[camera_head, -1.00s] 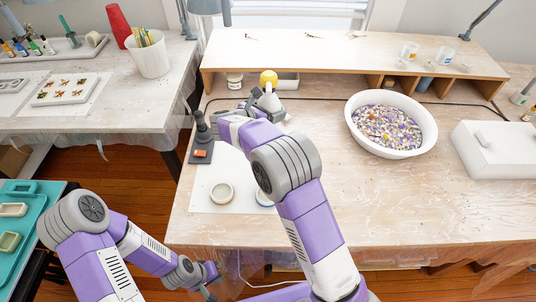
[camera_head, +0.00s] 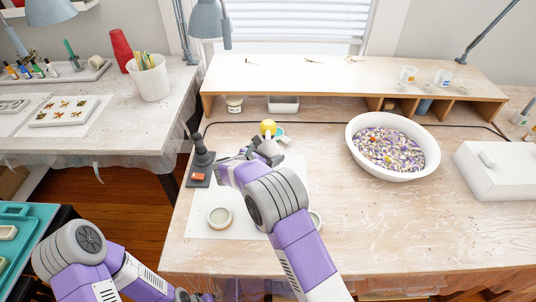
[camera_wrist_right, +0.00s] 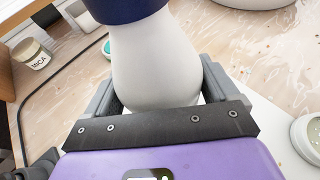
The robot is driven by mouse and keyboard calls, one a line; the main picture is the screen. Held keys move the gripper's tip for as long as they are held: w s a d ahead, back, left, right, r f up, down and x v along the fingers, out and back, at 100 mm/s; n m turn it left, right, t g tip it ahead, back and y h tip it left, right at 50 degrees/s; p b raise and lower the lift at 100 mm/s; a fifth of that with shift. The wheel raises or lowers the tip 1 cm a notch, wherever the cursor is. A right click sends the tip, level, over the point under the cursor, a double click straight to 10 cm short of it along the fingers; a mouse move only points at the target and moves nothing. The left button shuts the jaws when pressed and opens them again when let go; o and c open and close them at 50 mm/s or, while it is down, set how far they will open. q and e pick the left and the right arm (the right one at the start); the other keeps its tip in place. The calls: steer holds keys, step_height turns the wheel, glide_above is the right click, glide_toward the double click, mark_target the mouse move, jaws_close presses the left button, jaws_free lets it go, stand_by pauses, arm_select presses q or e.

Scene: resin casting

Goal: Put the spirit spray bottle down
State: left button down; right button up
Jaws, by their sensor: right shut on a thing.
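The spirit spray bottle shows in the right wrist view as a white rounded body (camera_wrist_right: 155,65) with a dark blue collar above. In the head view its yellow top (camera_head: 268,127) shows just beyond my right gripper (camera_head: 265,150), which hides most of the body. In the wrist view my right gripper (camera_wrist_right: 155,90) is shut around the white body, a finger on each side. The bottle's base is hidden, so I cannot tell whether it touches the table.
A white mat (camera_head: 205,198) with a round dish (camera_head: 219,218) lies in front. A dark stand (camera_head: 201,160) is left of the gripper. A MICA jar (camera_head: 234,105) and a pale tray (camera_head: 284,104) are behind. A white basin (camera_head: 352,140) of chips is right. The table's front middle is clear.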

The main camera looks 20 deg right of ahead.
steer(key=shift+f, duration=0.15)
steer(key=o, duration=1.1)
steer(key=shift+s+a+r, duration=0.1)
steer(key=shift+a+r, duration=0.05)
steer(key=shift+r, duration=0.15)
steer(key=p+v, duration=0.2)
steer(key=v, duration=0.9)
steer(key=shift+s+a+p, duration=0.25)
steer(key=shift+s+p, duration=0.05)
